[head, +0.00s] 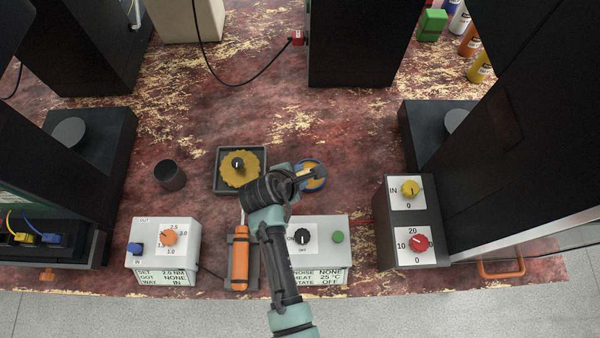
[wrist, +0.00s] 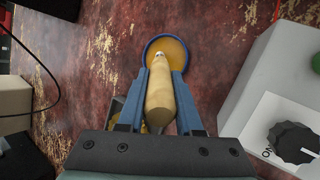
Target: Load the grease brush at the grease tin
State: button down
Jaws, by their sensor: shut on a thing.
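My gripper (wrist: 162,82) is shut on the grease brush (wrist: 161,95), whose pale wooden handle lies between the two blue-grey fingers in the wrist view. The brush's far end points at the grease tin (wrist: 165,40), a round blue-rimmed tin with amber grease. That end overlaps the tin's opening in the picture; I cannot tell whether it touches the grease. In the head view the grease tin (head: 315,167) shows partly behind my gripper (head: 308,176), and the brush is hard to make out there.
A dark tray (head: 222,186) with a yellow gear stands left of the tin, and a dark cup (head: 170,175) further left. A grey control box (head: 325,228) is near the tin, with an orange-handled tool (head: 240,262) beside it. Black machines stand on both sides.

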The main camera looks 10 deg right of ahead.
jog(key=shift+f+b, duration=0.35)
jog(key=shift+f, duration=0.2)
dwell(0.4)
jog(key=shift+s+f, duration=0.1)
jog(key=shift+f, duration=0.05)
dwell(1.2)
jog(key=shift+p, duration=0.3)
notch_tip(320, 180, up, 7)
jog(key=p, duration=0.7)
jog(key=shift+p, duration=0.3)
dwell(0.3)
